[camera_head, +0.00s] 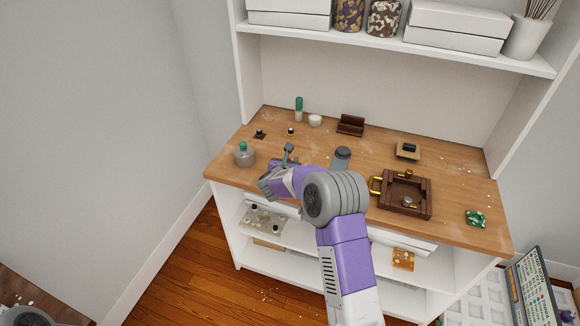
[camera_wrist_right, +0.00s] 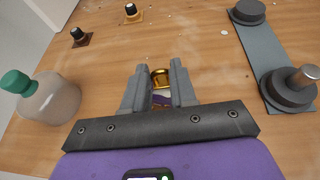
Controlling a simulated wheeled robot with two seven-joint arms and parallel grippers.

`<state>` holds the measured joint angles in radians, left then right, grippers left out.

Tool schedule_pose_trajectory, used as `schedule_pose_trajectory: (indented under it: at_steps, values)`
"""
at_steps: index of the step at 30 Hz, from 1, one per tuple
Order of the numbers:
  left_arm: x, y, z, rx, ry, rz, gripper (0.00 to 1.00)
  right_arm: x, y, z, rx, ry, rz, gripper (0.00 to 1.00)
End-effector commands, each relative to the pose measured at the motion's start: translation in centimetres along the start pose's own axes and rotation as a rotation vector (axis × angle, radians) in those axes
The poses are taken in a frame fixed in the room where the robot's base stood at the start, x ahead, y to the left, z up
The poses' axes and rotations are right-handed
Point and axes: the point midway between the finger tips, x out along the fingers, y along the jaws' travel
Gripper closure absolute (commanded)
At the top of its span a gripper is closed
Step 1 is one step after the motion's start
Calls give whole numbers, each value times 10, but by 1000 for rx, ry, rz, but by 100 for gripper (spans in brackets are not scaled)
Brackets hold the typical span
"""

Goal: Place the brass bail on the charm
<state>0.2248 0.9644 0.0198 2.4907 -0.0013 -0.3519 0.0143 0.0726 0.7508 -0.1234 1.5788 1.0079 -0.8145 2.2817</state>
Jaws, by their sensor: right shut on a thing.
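My right gripper (camera_head: 288,152) is over the left part of the wooden worktop, with its fingers close together. In the right wrist view the fingers (camera_wrist_right: 159,86) are shut on a small shiny gold-coloured piece, which looks like the brass bail (camera_wrist_right: 160,76). A small purple and gold patch (camera_wrist_right: 160,100) shows below it between the fingers; I cannot tell what it is. I cannot pick out the charm with certainty. My left gripper is not in view.
A teal-capped bottle (camera_head: 244,155) stands left of the gripper. Two small black-topped pieces (camera_head: 260,134) (camera_head: 291,131) stand behind. A grey strip with round discs (camera_wrist_right: 262,70) lies to the right.

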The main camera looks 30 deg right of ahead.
Motion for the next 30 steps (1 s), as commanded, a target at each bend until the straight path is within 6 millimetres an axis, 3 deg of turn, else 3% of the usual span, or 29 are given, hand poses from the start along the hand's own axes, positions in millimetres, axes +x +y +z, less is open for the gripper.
schedule_pose_trajectory:
  at_steps: [3, 16, 17, 21, 30]
  values:
    - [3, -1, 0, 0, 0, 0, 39, 4, 0, -8, 1, -1, 0, 100]
    - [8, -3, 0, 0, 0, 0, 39, 5, 0, -12, 1, -1, 1, 100]
    - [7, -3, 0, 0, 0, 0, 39, 4, 0, -11, 1, -1, 1, 69]
    - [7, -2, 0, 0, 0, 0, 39, 4, 0, -10, 1, -1, 1, 48]
    - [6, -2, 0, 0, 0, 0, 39, 4, 0, -10, 1, -1, 1, 48]
